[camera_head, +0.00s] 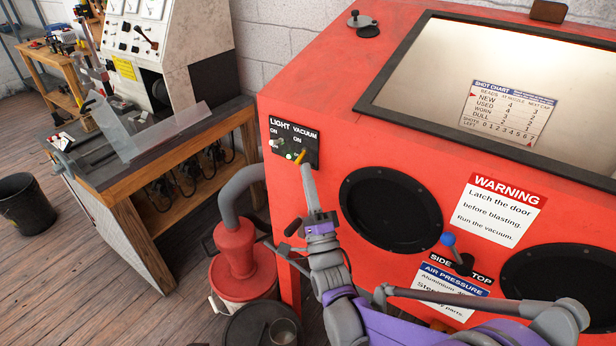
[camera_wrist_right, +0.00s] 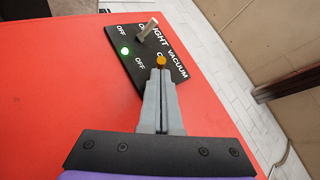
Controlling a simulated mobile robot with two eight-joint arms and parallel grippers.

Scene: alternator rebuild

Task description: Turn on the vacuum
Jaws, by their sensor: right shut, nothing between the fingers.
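The black switch panel (camera_head: 312,139) is on the left end of the red cabinet's front, labelled LIGHT and VACUUM. The vacuum switch has an orange tip (camera_head: 300,156); its tip (camera_wrist_right: 160,61) also shows in the right wrist view, right at my fingertips. My right gripper (camera_head: 303,170) is shut and empty. Its fingers (camera_wrist_right: 161,72) hide the switch's lower part, so I cannot tell whether they touch it or which way it is set. The silver light switch (camera_wrist_right: 148,28) stands beside it. A green lamp (camera_wrist_right: 125,50) glows on the panel.
The red blasting cabinet (camera_head: 310,90) fills the right side, with round black arm ports and a blue-knobbed lever (camera_head: 448,239). A red-topped vacuum bucket (camera_head: 240,272) with a grey hose (camera_head: 240,190) stands below. A wooden bench (camera_head: 120,205) stands left.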

